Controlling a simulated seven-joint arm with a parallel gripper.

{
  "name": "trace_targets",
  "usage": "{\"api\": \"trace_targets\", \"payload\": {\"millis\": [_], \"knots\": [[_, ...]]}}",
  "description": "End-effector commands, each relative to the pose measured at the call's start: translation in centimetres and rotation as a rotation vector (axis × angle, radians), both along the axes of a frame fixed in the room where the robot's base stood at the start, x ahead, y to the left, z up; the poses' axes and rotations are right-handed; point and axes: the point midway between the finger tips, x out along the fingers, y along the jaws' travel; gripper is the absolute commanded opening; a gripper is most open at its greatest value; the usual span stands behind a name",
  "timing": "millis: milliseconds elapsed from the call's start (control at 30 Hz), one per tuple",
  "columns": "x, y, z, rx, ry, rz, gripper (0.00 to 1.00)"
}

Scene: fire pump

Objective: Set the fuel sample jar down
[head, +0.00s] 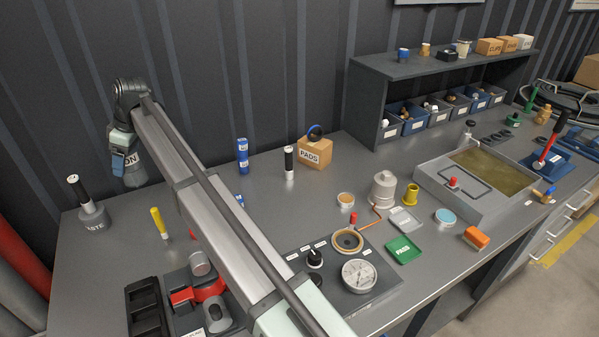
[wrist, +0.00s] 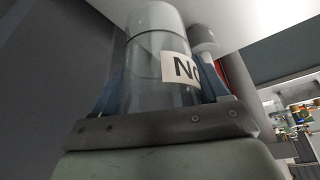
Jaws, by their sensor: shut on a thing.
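The fuel sample jar (wrist: 148,70) is a clear cylinder with a pale top and a white label reading "NO", partly hidden by a finger. It fills the middle of the wrist view. My gripper (wrist: 158,90) is shut on it, with one blue finger on each side. In the head view my gripper (head: 124,168) hangs at the upper left in front of the dark wall, pointing down. A piece of the jar's label (head: 131,158) shows there. The jar appears held above the bench's left back part; its exact height cannot be told.
The grey bench (head: 110,262) has free room at its left back. A black tray (head: 150,308) and red clamp (head: 205,292) lie in front.

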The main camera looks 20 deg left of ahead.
Motion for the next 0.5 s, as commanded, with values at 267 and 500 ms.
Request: {"api": "trace_targets", "payload": {"millis": [267,500], "knots": [[0.1,0.1,4.0,0.003,-0.002,0.0,0.39],[2.6,-2.4,5.1,0.001,0.0,-0.035,0.39]]}}
